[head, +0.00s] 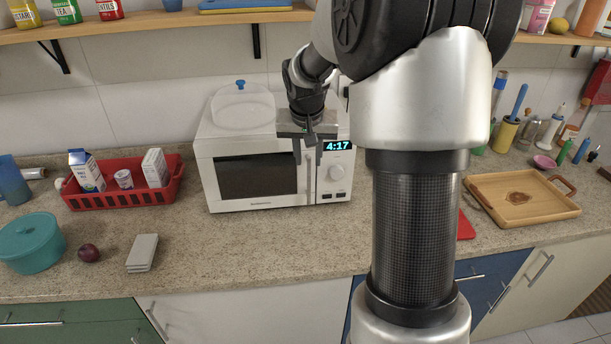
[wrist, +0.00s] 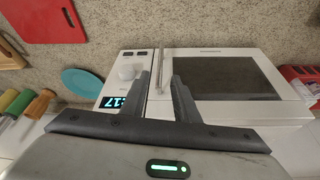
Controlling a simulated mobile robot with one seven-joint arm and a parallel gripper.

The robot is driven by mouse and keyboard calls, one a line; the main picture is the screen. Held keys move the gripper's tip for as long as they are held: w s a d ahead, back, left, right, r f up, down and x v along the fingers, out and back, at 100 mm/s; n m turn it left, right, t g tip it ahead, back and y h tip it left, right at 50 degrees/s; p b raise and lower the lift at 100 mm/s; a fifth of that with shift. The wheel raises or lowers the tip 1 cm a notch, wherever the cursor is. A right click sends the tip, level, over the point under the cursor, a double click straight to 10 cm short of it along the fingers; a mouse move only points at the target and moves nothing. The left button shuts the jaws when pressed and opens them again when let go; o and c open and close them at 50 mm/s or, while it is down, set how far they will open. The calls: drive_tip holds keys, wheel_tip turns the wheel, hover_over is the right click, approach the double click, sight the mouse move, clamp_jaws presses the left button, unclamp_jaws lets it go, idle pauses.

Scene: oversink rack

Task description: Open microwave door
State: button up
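The white microwave (head: 216,150) stands on the counter, and its door (head: 256,175) with a dark window looks shut. The door's upright handle (head: 308,182) is beside the control panel, left of the dial. My gripper (head: 308,143) is above and in front of the handle's upper end, pointing down. In the wrist view the two dark fingers of my gripper (wrist: 167,78) are apart with nothing clearly held between them. The handle (wrist: 174,48) shows near the fingertips there; I cannot tell whether they touch it. The window (wrist: 228,77) lies right of the fingers in that view.
A clear domed cover (head: 240,108) sits on the microwave. A red basket (head: 120,198) with cartons stands left of it. Grey stacked blocks (head: 142,253) and a teal pot (head: 32,243) are front left. The counter before the microwave (head: 265,245) is clear. A shelf (head: 170,20) runs above.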

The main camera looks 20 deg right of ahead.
sight(309, 175)
drive_tip(key=x, duration=1)
drive_tip(key=shift+w+f, duration=0.1)
drive_tip(key=shift+f, duration=0.15)
clamp_jaws()
